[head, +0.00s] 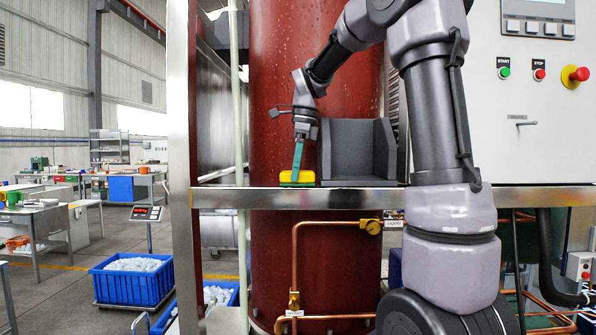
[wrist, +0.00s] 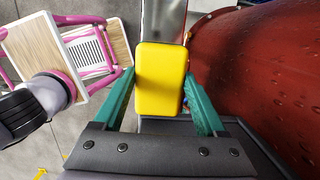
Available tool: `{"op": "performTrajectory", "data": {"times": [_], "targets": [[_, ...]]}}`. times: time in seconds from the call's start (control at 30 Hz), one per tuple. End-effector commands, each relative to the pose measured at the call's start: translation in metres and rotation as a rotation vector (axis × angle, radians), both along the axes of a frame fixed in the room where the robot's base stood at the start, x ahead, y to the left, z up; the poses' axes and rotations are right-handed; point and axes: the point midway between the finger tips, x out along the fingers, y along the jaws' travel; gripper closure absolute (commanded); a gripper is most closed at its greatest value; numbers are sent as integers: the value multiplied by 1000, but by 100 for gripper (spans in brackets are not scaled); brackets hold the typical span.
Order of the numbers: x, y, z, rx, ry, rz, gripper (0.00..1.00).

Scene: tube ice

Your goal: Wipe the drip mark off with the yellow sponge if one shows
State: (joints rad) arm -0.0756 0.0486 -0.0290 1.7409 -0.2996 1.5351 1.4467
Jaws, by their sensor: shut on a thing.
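The yellow sponge (head: 297,177), with a green layer underneath, is at the steel rail (head: 262,197) in front of the red column (head: 275,90). My gripper (head: 296,168) points down and is shut on the sponge. In the wrist view the sponge (wrist: 160,75) sits between the two teal fingers, with the steel rail (wrist: 165,18) beyond it. I cannot tell whether the sponge touches the rail or is just above it. Small droplets show on the red column.
A dark grey open holder (head: 355,150) stands on the rail just right of the sponge. Copper pipes (head: 330,225) run below. A control panel (head: 535,90) is at the right. A blue crate (head: 132,280) of ice stands on the floor at left. The rail left of the sponge is clear.

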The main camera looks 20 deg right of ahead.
Motion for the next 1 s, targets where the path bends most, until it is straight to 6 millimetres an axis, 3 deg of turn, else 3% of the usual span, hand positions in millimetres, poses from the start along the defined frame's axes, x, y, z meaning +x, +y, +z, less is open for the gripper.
{"op": "performTrajectory", "data": {"times": [0.7, 1.0], "targets": [[13, 41, -2, 1, 0, 3, 71], [14, 45, -2, 1, 0, 2, 71]]}}
